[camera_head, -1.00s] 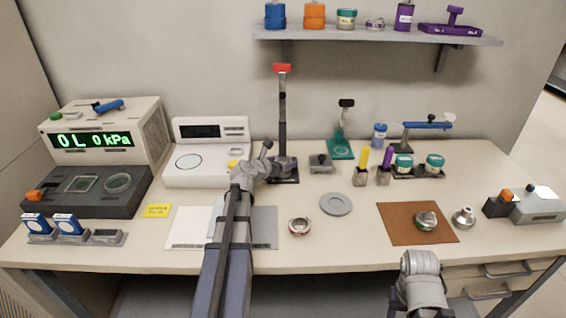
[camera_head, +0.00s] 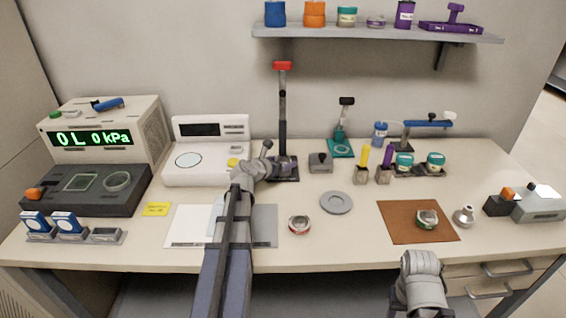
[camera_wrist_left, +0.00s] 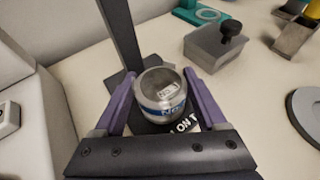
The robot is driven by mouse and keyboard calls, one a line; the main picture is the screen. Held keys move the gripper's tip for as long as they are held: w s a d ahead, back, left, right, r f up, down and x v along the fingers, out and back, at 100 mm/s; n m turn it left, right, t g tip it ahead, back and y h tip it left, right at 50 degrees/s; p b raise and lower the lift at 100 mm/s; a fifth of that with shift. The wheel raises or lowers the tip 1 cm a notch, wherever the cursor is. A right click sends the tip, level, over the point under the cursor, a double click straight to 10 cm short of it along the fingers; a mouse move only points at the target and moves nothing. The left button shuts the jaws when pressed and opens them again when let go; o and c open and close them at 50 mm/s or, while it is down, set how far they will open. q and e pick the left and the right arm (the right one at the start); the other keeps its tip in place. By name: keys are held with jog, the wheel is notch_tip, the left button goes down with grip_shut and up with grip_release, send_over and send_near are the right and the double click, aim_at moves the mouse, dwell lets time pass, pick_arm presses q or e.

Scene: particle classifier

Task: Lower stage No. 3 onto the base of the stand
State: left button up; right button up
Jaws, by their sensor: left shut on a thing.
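Stage No. 3 (camera_wrist_left: 160,92) is a short, clear-and-grey round can with a blue band and a label in the left wrist view. My left gripper (camera_wrist_left: 158,80) is shut on it, with purple fingers on either side. The can is over the dark base of the stand (camera_wrist_left: 185,126), which has white lettering; I cannot tell whether they touch. In the head view the tall dark stand (camera_head: 283,115) has a red top, and my left gripper (camera_head: 268,168) is at its foot, largely hiding the can and base.
A grey box with a black knob (camera_head: 320,163) stands right of the stand, and the white balance (camera_head: 205,170) stands left. A grey disc (camera_head: 336,202) and a red-and-silver ring (camera_head: 299,225) lie in front. A brown mat (camera_head: 395,222) lies to the right.

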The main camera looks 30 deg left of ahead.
pick_arm(q)
jog(key=shift+f, duration=0.25)
jog(key=o, duration=1.5)
jog(key=shift+c, duration=0.2)
jog(key=p+v, duration=0.2)
jog(key=v, duration=0.6)
jog(key=shift+w, duration=0.1)
jog(key=shift+r+p, duration=0.1)
jog(key=shift+p, duration=0.25)
